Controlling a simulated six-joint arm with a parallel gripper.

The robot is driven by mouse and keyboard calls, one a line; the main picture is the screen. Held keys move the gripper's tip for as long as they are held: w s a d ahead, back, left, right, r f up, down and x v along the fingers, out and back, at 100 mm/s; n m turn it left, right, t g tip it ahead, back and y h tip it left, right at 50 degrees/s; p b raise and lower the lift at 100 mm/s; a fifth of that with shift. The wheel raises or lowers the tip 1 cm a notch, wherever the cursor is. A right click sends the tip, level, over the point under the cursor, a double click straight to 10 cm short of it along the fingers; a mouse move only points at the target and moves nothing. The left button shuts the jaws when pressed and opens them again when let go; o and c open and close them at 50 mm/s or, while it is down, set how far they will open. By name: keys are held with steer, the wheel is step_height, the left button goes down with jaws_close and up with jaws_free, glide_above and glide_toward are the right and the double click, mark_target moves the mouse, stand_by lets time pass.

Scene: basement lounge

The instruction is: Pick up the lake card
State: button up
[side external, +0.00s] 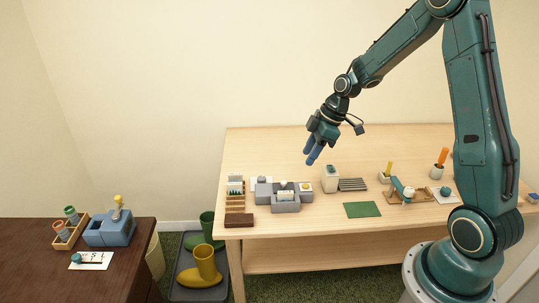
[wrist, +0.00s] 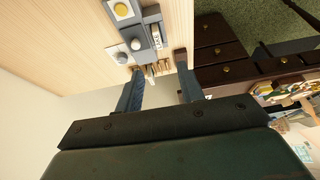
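I cannot pick out the lake card for sure in either view. Small pale cards or plates show around the grey block unit (side external: 286,207) on the light wooden table, but their pictures are too small to read. The same grey unit shows at the top of the wrist view (wrist: 133,38), with a yellow disc and round pale knobs. My gripper (side external: 311,157) is in the air above the back of the table, pointing down. In the wrist view its two fingers (wrist: 160,93) stand well apart with nothing between them.
A slotted rack (side external: 235,190) and a dark brown block (side external: 239,220) stand at the table's left edge. A pale canister (side external: 330,179), a grey slatted tray (side external: 353,184) and a green mat (side external: 362,210) lie to the right. A dark table (side external: 125,262) stands at lower left.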

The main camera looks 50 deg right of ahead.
steer(key=shift+w+d+f, duration=0.15)
steer(key=shift+d+f, duration=0.1)
steer(key=shift+f, duration=0.2)
glide_toward(286, 192)
steer(key=shift+x, duration=1.05)
steer(key=shift+f, duration=0.4)
steer(key=shift+f, duration=0.1)
steer(key=shift+x, duration=2.5)
steer(key=shift+w, duration=0.15)
jaws_close()
